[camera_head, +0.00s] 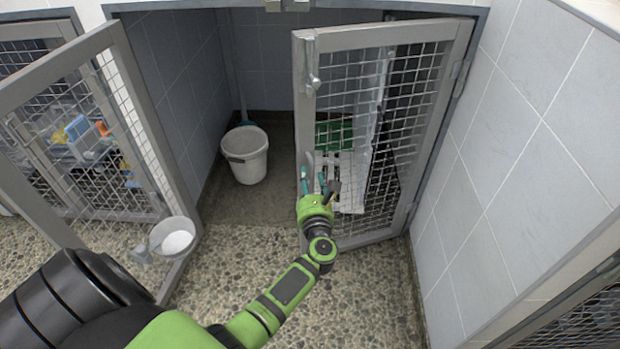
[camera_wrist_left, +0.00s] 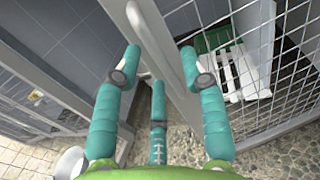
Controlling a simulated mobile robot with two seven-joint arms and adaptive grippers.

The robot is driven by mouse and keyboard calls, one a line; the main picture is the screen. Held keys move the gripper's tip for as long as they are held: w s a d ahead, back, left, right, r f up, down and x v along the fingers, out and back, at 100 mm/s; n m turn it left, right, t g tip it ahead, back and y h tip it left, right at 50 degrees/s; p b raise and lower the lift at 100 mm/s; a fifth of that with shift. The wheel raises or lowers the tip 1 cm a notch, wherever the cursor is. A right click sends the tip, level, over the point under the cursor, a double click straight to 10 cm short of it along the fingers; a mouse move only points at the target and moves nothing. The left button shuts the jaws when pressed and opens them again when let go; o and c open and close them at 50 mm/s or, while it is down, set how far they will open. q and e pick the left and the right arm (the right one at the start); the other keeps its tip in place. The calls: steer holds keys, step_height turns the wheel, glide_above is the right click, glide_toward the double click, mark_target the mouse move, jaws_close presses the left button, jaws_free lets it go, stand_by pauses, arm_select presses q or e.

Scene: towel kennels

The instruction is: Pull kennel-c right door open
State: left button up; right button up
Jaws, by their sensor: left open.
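The right door (camera_head: 437,130) of the kennel is a grey frame with wire mesh, hinged at the right beside the tiled wall. It stands partly open, its free edge toward the middle of the opening. A pale handle (camera_head: 309,162) sits on that edge and shows in the left wrist view (camera_wrist_left: 148,36). My left gripper (camera_head: 315,182) is open at the handle. In the left wrist view, its teal fingers (camera_wrist_left: 158,66) lie on both sides of the door's edge post and handle. Contact is unclear. My right gripper is out of view.
The left door (camera_head: 146,125) is swung open, with a metal bowl (camera_head: 158,247) low on it. A white bucket (camera_head: 245,156) stands inside the kennel. A white and green item (camera_head: 335,134) is behind the right door's mesh. Pebbled floor (camera_head: 236,268) in front is clear.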

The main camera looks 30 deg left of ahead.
arm_select(q)
steer(key=shift+x, duration=0.95)
jaws_close()
